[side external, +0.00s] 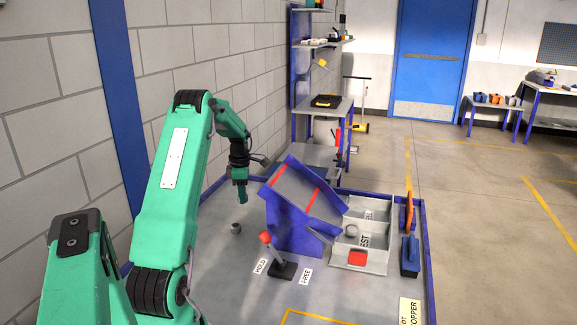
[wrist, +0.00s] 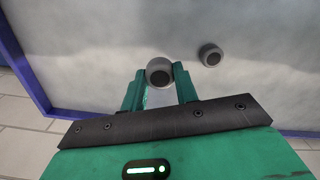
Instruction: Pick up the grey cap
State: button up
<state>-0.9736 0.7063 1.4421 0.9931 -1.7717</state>
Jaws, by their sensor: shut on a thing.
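My gripper (side external: 241,196) points down over the left part of the grey work table. In the wrist view, its green fingers (wrist: 160,78) are shut on a round grey cap (wrist: 159,71) with a paler top. The held cap looks larger than a second grey round piece (wrist: 210,54), which lies to its right. In the side view this second piece (side external: 235,228) sits on the table below and slightly left of my gripper, apart from it. The held cap is too small to make out clearly in the side view.
A blue chute with red stripes (side external: 283,225) stands right of my gripper.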

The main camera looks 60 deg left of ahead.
jog(key=shift+r, duration=1.9)
jog(key=shift+w+d+r, duration=0.1)
jog(key=shift+d+r, duration=0.2)
jog(key=shift+r, duration=0.3)
jog(key=d+r+m, duration=0.6)
jog(key=d+r, duration=0.6)
jog(key=r, duration=0.5)
jog(key=shift+d+r, duration=0.15)
jog(key=shift+d, duration=0.05)
jog(key=shift+f, duration=0.2)
jog(key=shift+w+d+f, duration=0.9)
jog(key=shift+w+f, duration=0.05)
jog(key=shift+f, duration=0.65)
jog(key=shift+w+d+f, duration=0.9)
jog(key=shift+d+f, duration=0.05)
jog(key=shift+f, duration=0.7)
jog(key=shift+w+d+f, duration=0.9)
jog(key=shift+w+f, duration=0.05)
jog(key=shift+f, duration=0.65)
